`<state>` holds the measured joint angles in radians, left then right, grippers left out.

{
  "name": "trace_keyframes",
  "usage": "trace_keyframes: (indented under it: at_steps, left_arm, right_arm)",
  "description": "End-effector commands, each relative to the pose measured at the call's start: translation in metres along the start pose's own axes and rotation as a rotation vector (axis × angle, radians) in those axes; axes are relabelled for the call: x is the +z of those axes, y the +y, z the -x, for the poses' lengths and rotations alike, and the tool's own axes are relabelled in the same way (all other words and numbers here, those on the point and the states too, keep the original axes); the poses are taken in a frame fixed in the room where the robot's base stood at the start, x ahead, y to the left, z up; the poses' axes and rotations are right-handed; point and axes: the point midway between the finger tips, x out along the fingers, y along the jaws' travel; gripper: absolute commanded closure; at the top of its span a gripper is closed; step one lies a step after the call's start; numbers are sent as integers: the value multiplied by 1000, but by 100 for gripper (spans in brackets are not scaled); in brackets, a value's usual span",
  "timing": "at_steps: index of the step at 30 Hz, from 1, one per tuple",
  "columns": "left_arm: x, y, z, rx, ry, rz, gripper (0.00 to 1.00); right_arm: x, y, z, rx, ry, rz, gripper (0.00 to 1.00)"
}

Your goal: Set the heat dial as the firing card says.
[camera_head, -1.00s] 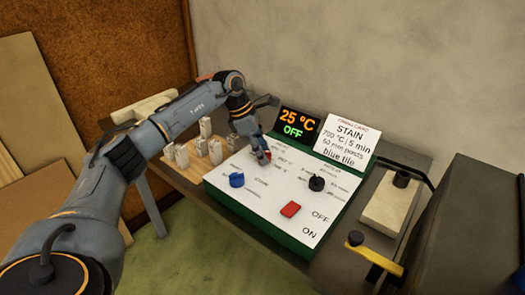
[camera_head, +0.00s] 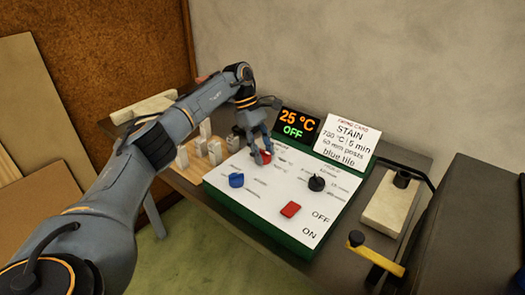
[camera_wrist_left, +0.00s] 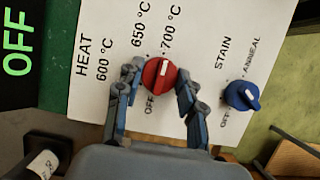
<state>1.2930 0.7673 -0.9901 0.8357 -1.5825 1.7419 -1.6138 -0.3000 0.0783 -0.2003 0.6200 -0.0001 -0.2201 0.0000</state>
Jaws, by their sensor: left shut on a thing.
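The red heat dial (camera_head: 265,156) is on the left part of the white panel. In the left wrist view the dial (camera_wrist_left: 159,74) has a white mark pointing up and slightly right, towards the 700 °C label. My left gripper (camera_head: 258,148) is shut on the dial, with one finger on each side of it in the wrist view (camera_wrist_left: 158,80). The firing card (camera_head: 346,140) reads STAIN, 700 °C, 5 min and blue tile. The display (camera_head: 296,123) reads 25 °C and OFF. My right gripper is not in view.
A blue knob (camera_head: 236,180), a black knob (camera_head: 316,183) and a red switch (camera_head: 290,209) are on the same panel. Several pale blocks (camera_head: 214,152) stand left of it. A yellow-handled lever (camera_head: 376,258) and a pale slab (camera_head: 392,208) are at the right.

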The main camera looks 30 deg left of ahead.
Motion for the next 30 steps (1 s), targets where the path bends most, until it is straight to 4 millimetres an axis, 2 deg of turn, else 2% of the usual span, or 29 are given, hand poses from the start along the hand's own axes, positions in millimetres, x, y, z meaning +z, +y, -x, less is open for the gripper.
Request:
trace_keyframes:
  at_steps: [13, 14, 16, 17, 26, 30]
  left_arm:
    - [0, 0, 1, -1, 2, -8, 93]
    - [0, 0, 1, -1, 2, -8, 56]
    - [0, 0, 0, -1, 1, -8, 41]
    - [0, 0, 0, -1, 1, -8, 39]
    - [0, 0, 1, -2, 1, -7, 39]
    - [0, 1, 12, 1, 1, -7, 39]
  right_arm:
    - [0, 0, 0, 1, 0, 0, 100]
    - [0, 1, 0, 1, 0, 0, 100]
    - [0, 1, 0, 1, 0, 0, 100]
    - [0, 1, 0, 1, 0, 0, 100]
    - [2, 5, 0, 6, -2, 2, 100]
    - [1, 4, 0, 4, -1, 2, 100]
